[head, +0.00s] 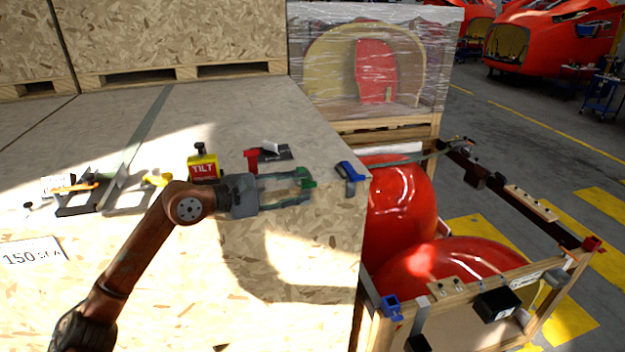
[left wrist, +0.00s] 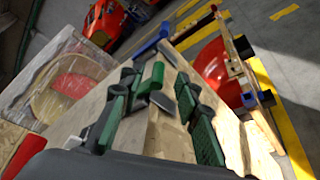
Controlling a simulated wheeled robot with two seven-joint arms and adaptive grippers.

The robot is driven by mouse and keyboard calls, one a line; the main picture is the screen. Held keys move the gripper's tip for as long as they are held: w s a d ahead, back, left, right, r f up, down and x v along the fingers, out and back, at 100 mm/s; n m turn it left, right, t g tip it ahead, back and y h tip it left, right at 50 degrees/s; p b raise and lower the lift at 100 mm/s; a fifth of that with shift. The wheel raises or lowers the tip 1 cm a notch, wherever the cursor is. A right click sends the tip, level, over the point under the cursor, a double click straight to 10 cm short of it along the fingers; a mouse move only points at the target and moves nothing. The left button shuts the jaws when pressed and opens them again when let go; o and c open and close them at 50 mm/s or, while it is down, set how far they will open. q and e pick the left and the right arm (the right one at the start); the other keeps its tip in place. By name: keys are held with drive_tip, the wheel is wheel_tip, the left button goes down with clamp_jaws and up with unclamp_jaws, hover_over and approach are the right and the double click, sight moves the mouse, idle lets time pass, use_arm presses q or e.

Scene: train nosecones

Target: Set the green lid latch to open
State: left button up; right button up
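The green lid latch (left wrist: 153,75), a green handle with a grey metal part, stands between my left gripper's fingertips in the left wrist view. In the head view a green piece (head: 306,179) shows at those fingertips, partly hidden by the fingers. My left gripper (left wrist: 157,88) is open, its green-padded fingers apart on either side of the latch. Contact with the latch is not clear. In the head view my left gripper (head: 308,187) reaches rightward over the wooden crate lid (head: 300,260). My right gripper is in neither view.
A blue latch (head: 350,175) sits at the lid's right edge. A red latch (head: 262,157) and a yellow TILT block (head: 203,167) lie behind my gripper. An open crate (head: 450,290) with red nosecones (head: 400,205) stands at right. The front of the lid is mostly clear.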

sight(303, 186)
use_arm(q)
drive_tip(key=x, duration=0.2)
drive_tip(key=p+x, duration=0.1)
drive_tip(key=shift+w+d, duration=0.15)
drive_tip(key=shift+w, duration=0.35)
drive_tip(key=shift+w+d+f+p, duration=0.25)
drive_tip(key=shift+d+p, duration=0.1)
drive_tip(key=shift+d, duration=0.1)
drive_tip(key=shift+s, duration=0.15)
drive_tip(key=shift+w, duration=0.2)
drive_tip(key=shift+c, duration=1.3)
drive_tip(key=shift+s, duration=0.1)
drive_tip(key=c, duration=0.5)
clamp_jaws()
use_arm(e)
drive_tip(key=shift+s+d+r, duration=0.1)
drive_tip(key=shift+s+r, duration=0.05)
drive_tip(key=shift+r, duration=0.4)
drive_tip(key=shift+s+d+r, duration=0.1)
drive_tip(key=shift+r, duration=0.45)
